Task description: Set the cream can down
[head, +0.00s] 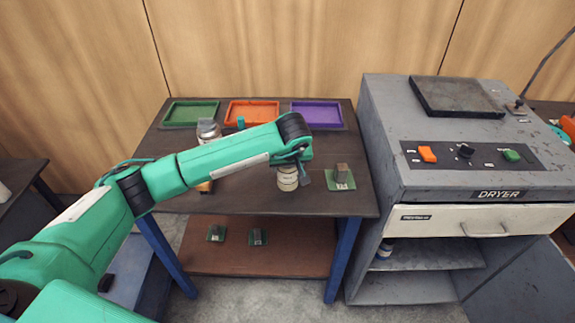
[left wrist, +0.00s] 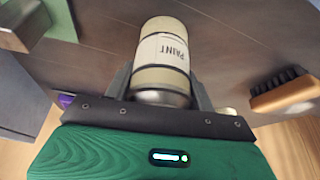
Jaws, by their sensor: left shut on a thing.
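The cream can (head: 288,179) has a pale label reading PAINT, which shows in the left wrist view (left wrist: 162,62). My left gripper (head: 289,184) is shut on it, with one finger on each side of the can in the left wrist view (left wrist: 162,88). The can is over the front right part of the dark table top (head: 255,200). I cannot tell whether its base touches the table. My forearm hides part of the table behind it. My right gripper is not in view.
A brush (left wrist: 284,93) lies on the other side. Green (head: 190,113), orange (head: 251,112) and purple (head: 317,113) trays line the back. The dryer (head: 470,150) stands at the right.

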